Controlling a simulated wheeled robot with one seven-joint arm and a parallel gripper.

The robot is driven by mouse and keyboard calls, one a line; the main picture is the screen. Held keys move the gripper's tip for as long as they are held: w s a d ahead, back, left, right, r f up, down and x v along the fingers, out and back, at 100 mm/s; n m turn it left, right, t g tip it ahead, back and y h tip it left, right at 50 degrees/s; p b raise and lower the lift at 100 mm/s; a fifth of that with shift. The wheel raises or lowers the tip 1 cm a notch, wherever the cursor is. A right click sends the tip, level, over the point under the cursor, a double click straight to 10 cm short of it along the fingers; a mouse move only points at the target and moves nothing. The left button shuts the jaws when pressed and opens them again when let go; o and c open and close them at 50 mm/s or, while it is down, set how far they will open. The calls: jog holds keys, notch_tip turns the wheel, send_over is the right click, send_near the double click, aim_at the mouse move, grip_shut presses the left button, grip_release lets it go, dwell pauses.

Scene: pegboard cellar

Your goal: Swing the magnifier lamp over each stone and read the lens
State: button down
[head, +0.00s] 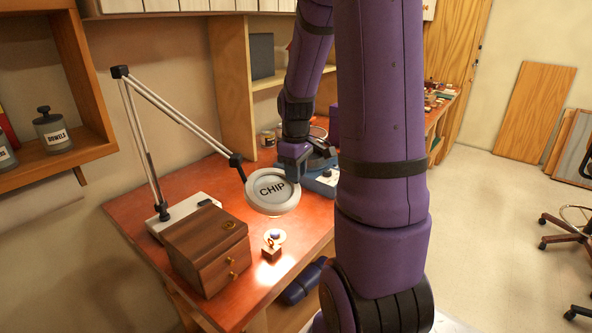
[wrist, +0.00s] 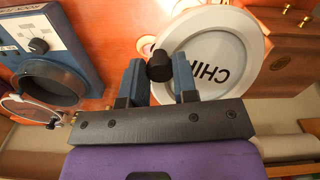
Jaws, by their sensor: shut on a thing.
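The magnifier lamp (head: 252,201) has a white jointed arm and a round white head. Its lens reads "CHIP" in dark letters, and the word shows upside down in the wrist view (wrist: 207,62). My gripper (head: 290,168) is shut on the black knob (wrist: 158,66) at the edge of the lamp head. The head hangs above a small wooden block (head: 270,251) with a gold piece on top, and a pale disc with a dark blue stone (head: 275,235) beside it. Both are brightly lit. I cannot tell which stone the lens covers.
A wooden drawer box (head: 207,251) stands left of the lit spot. A blue-grey device with a dial (wrist: 42,45) sits right of the lamp head in the head view. A wall shelf (head: 58,163) with jars is at left. The orange bench top (head: 132,207) has some bare room.

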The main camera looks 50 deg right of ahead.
jog(key=shift+w, duration=0.1)
jog(key=c, duration=0.9)
grip_release()
jog(key=shift+r, duration=0.1)
notch_tip(320, 180, up, 11)
jog(key=s+a+r+m+t, duration=0.1)
jog(key=s+a+r, duration=0.1)
jog(key=s+a, duration=0.2)
jog(key=s+a+r+t, duration=0.2)
jog(key=s+a, duration=0.3)
jog(key=a, duration=0.6)
jog(key=s+a+r+m+t, duration=0.1)
jog(key=s+a+r+t, duration=0.1)
jog(key=s+a+r, duration=0.2)
jog(key=s+a, duration=0.1)
jog(key=a, duration=0.2)
jog(key=shift+a+r+m, duration=0.15)
jog(key=shift+a+m, duration=0.15)
jog(key=shift+a, duration=0.1)
